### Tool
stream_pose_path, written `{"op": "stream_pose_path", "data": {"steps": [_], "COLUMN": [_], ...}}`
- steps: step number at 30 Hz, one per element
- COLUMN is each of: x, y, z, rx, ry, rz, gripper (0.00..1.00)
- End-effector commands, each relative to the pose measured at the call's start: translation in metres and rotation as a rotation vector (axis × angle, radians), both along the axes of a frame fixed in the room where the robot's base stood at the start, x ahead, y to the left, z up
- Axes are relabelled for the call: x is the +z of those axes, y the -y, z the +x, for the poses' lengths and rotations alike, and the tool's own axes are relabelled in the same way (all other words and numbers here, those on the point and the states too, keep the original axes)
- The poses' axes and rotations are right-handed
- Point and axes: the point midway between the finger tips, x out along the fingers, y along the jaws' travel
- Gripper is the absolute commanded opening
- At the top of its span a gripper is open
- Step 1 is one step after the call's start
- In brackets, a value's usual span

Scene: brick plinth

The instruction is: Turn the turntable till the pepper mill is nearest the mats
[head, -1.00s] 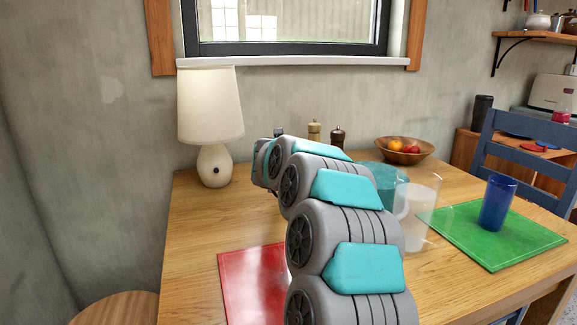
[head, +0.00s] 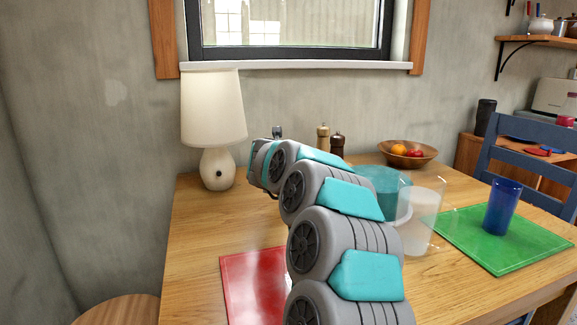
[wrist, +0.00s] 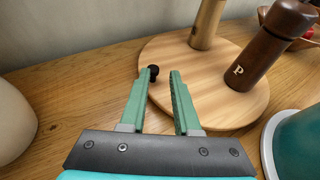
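The round wooden turntable (wrist: 178,55) fills the middle of the wrist view. The dark brown pepper mill (wrist: 262,55), marked with a P, stands upright on its right side; in the head view its top (head: 337,141) shows behind my arm. A lighter brass-brown mill (wrist: 207,25) stands farther back on the turntable and also shows in the head view (head: 323,137). A small black knob (wrist: 154,70) sits at the turntable's left edge. My gripper (wrist: 163,73) is open over this edge, with the knob by its left fingertip; I cannot tell if they touch.
A red mat (head: 250,285) and a green mat (head: 480,240) lie toward the front. A blue cup (head: 501,207) stands on the green mat. A teal container (wrist: 300,145) is close right of my gripper. The lamp (head: 216,160) stands left; a fruit bowl (head: 425,159) is behind.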

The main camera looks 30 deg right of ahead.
Motion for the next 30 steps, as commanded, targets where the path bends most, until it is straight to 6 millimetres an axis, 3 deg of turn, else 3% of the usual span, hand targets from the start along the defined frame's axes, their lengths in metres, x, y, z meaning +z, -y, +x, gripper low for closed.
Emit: {"op": "stream_pose_path", "data": {"steps": [6, 17, 30], "x": [-0.001, 0.0, 0.02], "y": [0.0, -0.003, -0.04], "z": [0.0, -0.003, -0.039], "rx": [0.0, 0.0, 0.002], "ry": [-0.001, -0.001, 0.001], "rz": [0.001, 0.001, 0.002], "gripper": [0.54, 0.54, 0.54]}}
